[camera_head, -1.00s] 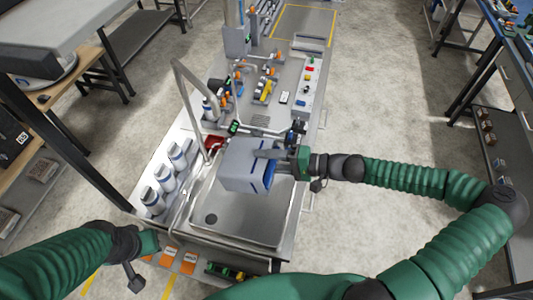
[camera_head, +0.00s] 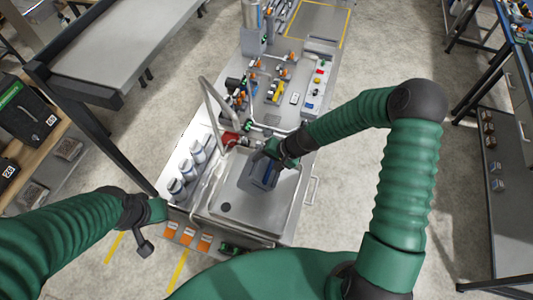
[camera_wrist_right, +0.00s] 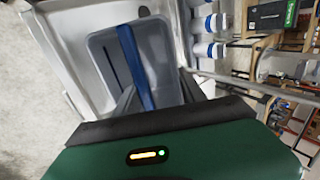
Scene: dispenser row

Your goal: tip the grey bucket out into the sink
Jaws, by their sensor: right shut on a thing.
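The grey bucket (camera_head: 262,173) is over the far part of the sink basin (camera_head: 238,205), low in the head view. I cannot tell whether it touches the sink floor. My right gripper (camera_head: 270,154) comes to it from above and is shut on it. In the right wrist view the bucket (camera_wrist_right: 104,62) shows with a blue bar (camera_wrist_right: 135,68) running across it, leading to between my right fingers (camera_wrist_right: 158,98). Any contents are not clear. My left gripper (camera_head: 146,246) is away from the bucket, left of the sink's front; its jaws do not show clearly.
Several white bottles (camera_head: 188,170) stand in a row along the sink's left side. A curved faucet pipe (camera_head: 218,103) rises behind them. A red object (camera_head: 230,138) is near the sink's back edge. A bench with valves (camera_head: 290,90) lies beyond.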

